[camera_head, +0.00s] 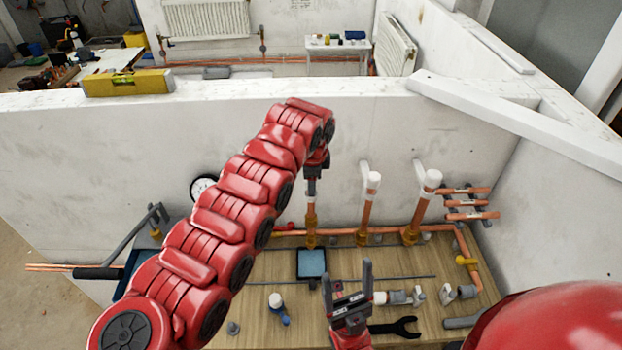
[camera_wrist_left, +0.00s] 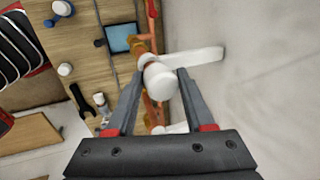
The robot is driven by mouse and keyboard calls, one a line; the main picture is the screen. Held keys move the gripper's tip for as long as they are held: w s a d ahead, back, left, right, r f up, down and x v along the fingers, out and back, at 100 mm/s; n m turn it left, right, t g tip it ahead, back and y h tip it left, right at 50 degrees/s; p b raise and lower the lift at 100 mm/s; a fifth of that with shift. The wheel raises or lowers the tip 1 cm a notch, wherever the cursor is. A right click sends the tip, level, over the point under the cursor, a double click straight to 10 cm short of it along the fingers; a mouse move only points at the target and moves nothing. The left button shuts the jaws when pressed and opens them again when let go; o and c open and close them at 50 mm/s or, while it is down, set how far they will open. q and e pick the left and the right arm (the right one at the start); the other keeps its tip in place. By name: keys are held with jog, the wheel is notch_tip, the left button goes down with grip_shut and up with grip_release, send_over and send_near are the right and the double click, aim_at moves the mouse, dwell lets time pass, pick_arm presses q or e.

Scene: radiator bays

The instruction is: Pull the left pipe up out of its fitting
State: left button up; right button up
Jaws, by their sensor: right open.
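The left pipe (camera_head: 310,222) is a copper pipe with a brass fitting (camera_head: 311,240) at its foot, standing in front of the white wall. My left gripper (camera_head: 311,190) reaches down over its top from above. In the left wrist view, the pipe's white cap (camera_wrist_left: 160,80) lies between the two fingers of my left gripper (camera_wrist_left: 162,72). I cannot tell whether the fingers press on it. The pipe below the cap is mostly hidden there. My right gripper (camera_head: 347,273) is open and empty, above the wooden board.
The middle pipe (camera_head: 366,212) and right pipe (camera_head: 418,212), both white-capped, stand to the right. A gauge (camera_head: 203,186) is on the wall at left.

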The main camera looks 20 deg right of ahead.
pick_arm(q)
jog(key=shift+w+r, duration=0.1)
jog(key=shift+c, duration=1.1)
jog(key=shift+r, duration=2.1)
jog(key=o, duration=0.9)
jog(key=shift+f, duration=0.1)
jog(key=shift+o, duration=0.5)
jog(key=shift+w+f, duration=0.1)
jog(key=shift+f, duration=0.05)
